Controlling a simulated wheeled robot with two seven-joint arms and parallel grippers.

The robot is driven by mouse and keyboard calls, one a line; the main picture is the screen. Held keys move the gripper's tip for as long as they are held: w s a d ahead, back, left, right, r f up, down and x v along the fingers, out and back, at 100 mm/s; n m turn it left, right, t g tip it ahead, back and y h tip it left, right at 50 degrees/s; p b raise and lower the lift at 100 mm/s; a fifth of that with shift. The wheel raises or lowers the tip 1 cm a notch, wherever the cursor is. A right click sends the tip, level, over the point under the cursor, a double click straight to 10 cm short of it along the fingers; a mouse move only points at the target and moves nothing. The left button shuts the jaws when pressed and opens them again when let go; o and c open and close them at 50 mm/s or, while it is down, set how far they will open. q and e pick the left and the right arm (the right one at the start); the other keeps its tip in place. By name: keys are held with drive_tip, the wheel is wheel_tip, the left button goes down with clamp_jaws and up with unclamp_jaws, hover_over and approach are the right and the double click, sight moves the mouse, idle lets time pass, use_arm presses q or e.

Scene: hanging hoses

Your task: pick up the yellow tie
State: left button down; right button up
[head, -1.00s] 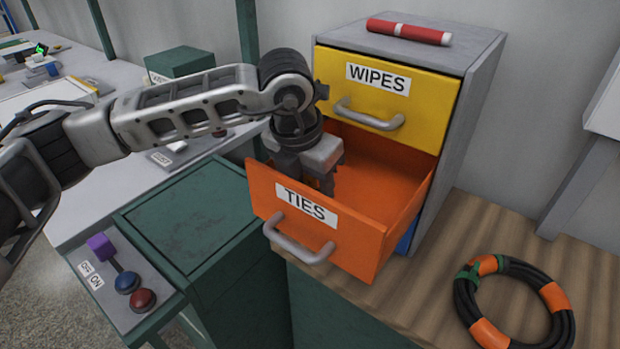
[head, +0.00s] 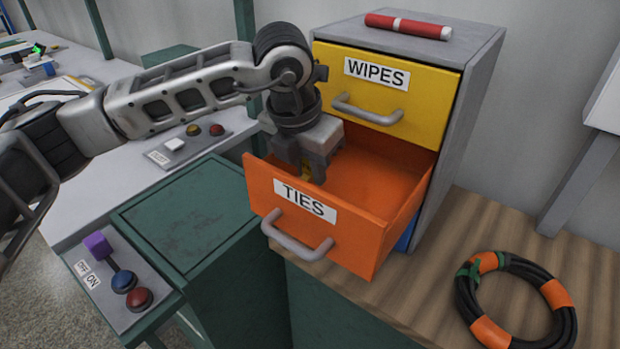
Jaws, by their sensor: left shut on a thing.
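In the head view the orange drawer (head: 395,245) labelled TIES stands pulled open below the yellow WIPES drawer. My left gripper (head: 304,174) points down at the left side of the open drawer, its fingertips just above or behind the top of the drawer front. It is shut on a small yellow thing (head: 306,173), which looks like the yellow tie; only a bit of it shows between the fingers. The rest of it is hidden by the fingers and the drawer front. My right gripper is not in view.
A grey cabinet (head: 470,110) holds the drawers, with a red marker-like tube (head: 408,26) on top. A coiled black hose (head: 515,301) with orange bands lies on the wooden top at right. A switch panel (head: 110,275) with a purple lever sits at lower left.

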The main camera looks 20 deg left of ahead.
use_arm(q)
drive_tip(key=s+d+r+b, duration=0.1)
drive_tip(key=s+d+r, duration=0.2)
drive_tip(key=s+d+r+b, duration=0.1)
drive_tip(key=s+d+r, duration=0.2)
drive_tip(key=s+r, duration=0.1)
drive_tip(key=s+d+r+b, duration=0.1)
drive_tip(key=s+d+r, duration=0.2)
drive_tip(key=shift+s+r, duration=0.4)
drive_tip(key=c, duration=2.1)
unclamp_jaws()
clamp_jaws()
